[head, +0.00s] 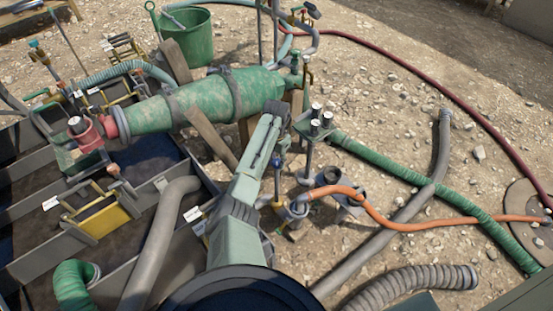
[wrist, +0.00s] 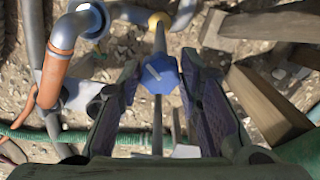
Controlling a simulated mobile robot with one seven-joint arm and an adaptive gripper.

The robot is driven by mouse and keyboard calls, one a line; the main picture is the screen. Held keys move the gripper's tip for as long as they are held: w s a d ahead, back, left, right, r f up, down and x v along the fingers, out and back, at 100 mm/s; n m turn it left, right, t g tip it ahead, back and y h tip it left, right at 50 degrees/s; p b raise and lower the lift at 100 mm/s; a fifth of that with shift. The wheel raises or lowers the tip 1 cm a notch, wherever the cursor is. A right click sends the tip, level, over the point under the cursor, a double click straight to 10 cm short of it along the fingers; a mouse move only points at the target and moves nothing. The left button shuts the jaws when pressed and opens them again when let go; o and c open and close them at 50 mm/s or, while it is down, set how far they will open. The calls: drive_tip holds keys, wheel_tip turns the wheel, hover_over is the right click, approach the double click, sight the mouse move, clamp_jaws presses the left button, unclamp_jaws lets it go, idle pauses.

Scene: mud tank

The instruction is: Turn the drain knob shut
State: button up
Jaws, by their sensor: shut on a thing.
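The drain knob is a blue, faceted knob (wrist: 158,74) with a pale slanted mark on its face, seen in the middle of the wrist view on a thin grey upright pipe. A small blue part, likely the same knob, shows beside my arm in the head view (head: 276,161). My gripper (wrist: 160,62) has one dark finger on each side of the knob and is shut on it. The exact contact at the finger pads is hard to see. In the head view my arm hides most of the gripper.
A grey pipe elbow with an orange section (wrist: 60,65) stands left of the fingers. Wooden beams (wrist: 265,100) lie close on the right. A green tank (head: 180,106) stands behind, and an orange hose (head: 390,224) and green hose (head: 400,170) cross the gravel.

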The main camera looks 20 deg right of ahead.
sight(276, 162)
drive_tip(key=m, duration=0.5)
drive_tip(key=shift+m+p, duration=0.3)
drive_tip(key=m, duration=0.4)
drive_tip(key=shift+w+m, duration=0.1)
drive_tip(key=shift+m, duration=0.2)
drive_tip(key=o, duration=1.1)
drive_tip(key=shift+o, duration=0.2)
wheel_tip(276, 162, up, 12)
idle(0.3)
